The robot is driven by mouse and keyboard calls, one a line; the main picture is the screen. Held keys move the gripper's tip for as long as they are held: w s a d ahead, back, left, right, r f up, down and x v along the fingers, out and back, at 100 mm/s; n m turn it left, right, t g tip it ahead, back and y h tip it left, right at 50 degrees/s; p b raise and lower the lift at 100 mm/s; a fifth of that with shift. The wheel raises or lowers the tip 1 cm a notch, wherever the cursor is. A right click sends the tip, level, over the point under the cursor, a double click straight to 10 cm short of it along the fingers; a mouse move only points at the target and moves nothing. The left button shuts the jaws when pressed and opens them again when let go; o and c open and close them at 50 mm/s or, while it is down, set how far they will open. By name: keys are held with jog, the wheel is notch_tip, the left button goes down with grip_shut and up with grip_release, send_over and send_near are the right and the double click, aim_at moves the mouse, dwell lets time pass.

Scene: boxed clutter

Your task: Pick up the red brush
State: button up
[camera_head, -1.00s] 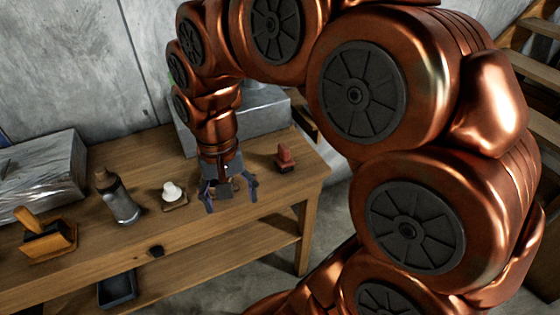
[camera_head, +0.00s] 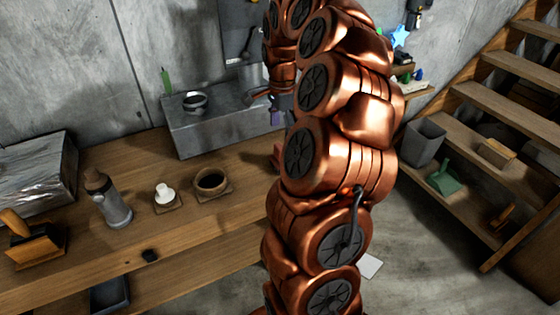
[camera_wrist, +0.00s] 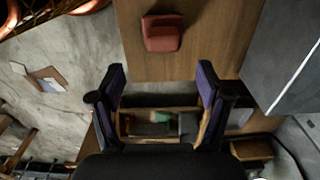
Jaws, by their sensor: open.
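The red brush (camera_wrist: 162,34) lies on the wooden table at the top middle of the wrist view, a blocky red piece with a darker strip at its far end. In the head view only a sliver of it (camera_head: 277,156) shows at the table's right end, the rest hidden behind my arm. My gripper (camera_wrist: 162,78) is open and empty, its two purple and black fingers spread wide. The brush is apart from the fingers, beyond their tips in the wrist picture. In the head view the gripper is mostly hidden behind my arm.
A grey box (camera_head: 215,130) stands at the table's back. A dark-filled cup (camera_head: 211,180), a white-topped item (camera_head: 164,194), a grey bottle (camera_head: 110,200) and a wooden-handled tool (camera_head: 35,240) stand to the left. Stairs (camera_head: 500,110) rise at the right.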

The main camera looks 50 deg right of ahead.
aim_at(280, 146)
jog(key=shift+w+a+f+p, duration=0.15)
jog(key=shift+f+p, duration=0.45)
jog(key=shift+f, duration=1.2)
jog(key=shift+w+f+p, duration=0.15)
jog(key=shift+f+p, duration=0.4)
jog(key=shift+f, duration=1.2)
grip_shut()
